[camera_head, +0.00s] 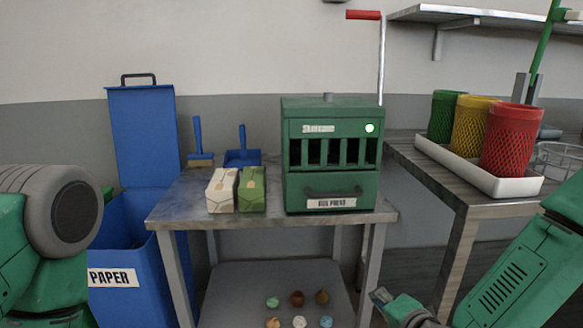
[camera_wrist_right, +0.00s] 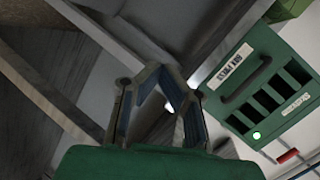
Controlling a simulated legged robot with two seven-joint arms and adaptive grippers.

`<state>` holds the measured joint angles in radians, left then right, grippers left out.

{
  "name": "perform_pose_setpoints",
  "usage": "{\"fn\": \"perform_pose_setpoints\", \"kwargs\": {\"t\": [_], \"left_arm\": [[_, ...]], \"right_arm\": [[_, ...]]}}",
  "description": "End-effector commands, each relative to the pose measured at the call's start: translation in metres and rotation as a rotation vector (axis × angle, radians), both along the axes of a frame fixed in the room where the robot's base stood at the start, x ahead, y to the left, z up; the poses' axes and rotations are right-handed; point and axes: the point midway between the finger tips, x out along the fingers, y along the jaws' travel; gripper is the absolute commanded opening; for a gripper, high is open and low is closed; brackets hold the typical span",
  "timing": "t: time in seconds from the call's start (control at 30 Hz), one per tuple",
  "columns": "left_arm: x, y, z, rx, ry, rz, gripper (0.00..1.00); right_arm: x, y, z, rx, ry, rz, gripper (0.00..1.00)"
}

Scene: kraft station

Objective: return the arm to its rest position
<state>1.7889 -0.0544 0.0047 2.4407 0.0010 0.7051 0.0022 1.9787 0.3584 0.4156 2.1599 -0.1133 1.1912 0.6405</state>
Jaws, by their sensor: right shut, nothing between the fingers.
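My right arm (camera_head: 515,270) reaches in from the lower right in the head view. Its gripper (camera_head: 379,297) is low, in front of the metal table's right front leg, below the tabletop. In the right wrist view the two fingers of the gripper (camera_wrist_right: 160,73) meet at their tips, shut with nothing between them. Part of my left arm (camera_head: 40,220) shows at the left edge of the head view; its gripper is out of the picture.
The metal table (camera_head: 180,200) holds a green press (camera_head: 330,150), also in the wrist view (camera_wrist_right: 265,90), a cream carton (camera_head: 221,190) and a green carton (camera_head: 251,190). Several small balls (camera_head: 297,298) lie on its lower shelf. A wooden bench (camera_head: 440,185) stands right, a blue bin (camera_head: 130,215) left.

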Motion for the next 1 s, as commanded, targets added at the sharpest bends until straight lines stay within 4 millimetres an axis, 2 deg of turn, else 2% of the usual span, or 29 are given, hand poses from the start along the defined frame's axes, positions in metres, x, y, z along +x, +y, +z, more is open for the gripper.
{"fn": "perform_pose_setpoints", "kwargs": {"t": [0.03, 0.1, 0.17, 0.2, 0.3, 0.4, 0.5, 0.6, 0.7, 1.0], "left_arm": [[0.0, 0.0, 0.009, 0.0, 0.0, 0.0, 0.4], [0.0, 0.0, 0.016, 0.0, 0.0, 0.0, 0.4], [0.0, 0.0, 0.021, 0.0, 0.0, 0.0, 0.4], [0.0, 0.0, 0.025, 0.0, 0.0, 0.0, 0.4], [0.0, 0.0, 0.033, 0.0, 0.0, 0.0, 0.4], [0.0, 0.0, 0.04, 0.0, 0.0, 0.0, 0.4], [0.0, 0.0, 0.044, 0.0, 0.0, 0.0, 0.4], [0.0, 0.0, 0.047, 0.0, 0.0, 0.0, 0.4], [0.0, 0.0, 0.047, 0.0, 0.0, 0.0, 0.4], [0.0, 0.0, 0.046, 0.0, 0.0, 0.0, 0.4]], "right_arm": [[-0.031, 0.005, -0.026, -0.1, 0.094, 0.08, 0.0], [-0.073, 0.005, -0.06, -0.234, 0.212, 0.191, 0.0], [-0.111, 0.0, -0.085, -0.346, 0.314, 0.288, 0.0], [-0.138, -0.006, -0.1, -0.418, 0.381, 0.358, 0.0], [-0.204, -0.026, -0.125, -0.581, 0.541, 0.531, 0.0], [-0.261, -0.049, -0.135, -0.709, 0.676, 0.686, 0.0], [-0.301, -0.07, -0.137, -0.795, 0.774, 0.802, 0.0], [-0.323, -0.082, -0.136, -0.842, 0.831, 0.872, 0.0], [-0.332, -0.088, -0.136, -0.86, 0.855, 0.901, 0.0], [-0.332, -0.088, -0.136, -0.859, 0.856, 0.902, 0.0]]}}
